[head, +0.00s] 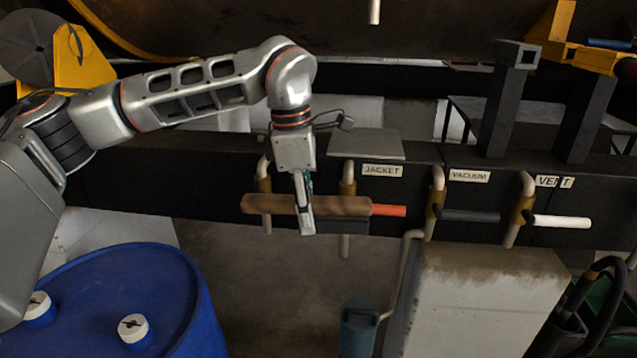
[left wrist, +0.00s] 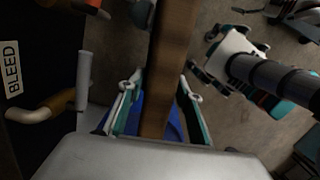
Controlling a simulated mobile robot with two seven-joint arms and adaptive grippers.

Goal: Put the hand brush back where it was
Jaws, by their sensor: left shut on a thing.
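The hand brush (head: 335,206), a long brown wooden bar, is held level in the head view in front of the dark rail. My left gripper (head: 306,222) points down and is shut on it near its middle. In the left wrist view the brown bar of the brush (left wrist: 172,55) runs up between the two fingers of my left gripper (left wrist: 160,105). A dark block shows under the bar's right half; I cannot tell whether it is bristles. My right gripper is not in view.
The dark rail (head: 409,157) carries valves labelled JACKET, VACUUM and VENT. An orange handle (head: 388,210) shows at the brush's right end. A black handle (head: 470,215) and a white handle (head: 561,221) stick out farther right. A blue drum (head: 130,280) stands lower left. A BLEED valve handle (left wrist: 83,80) is near the gripper.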

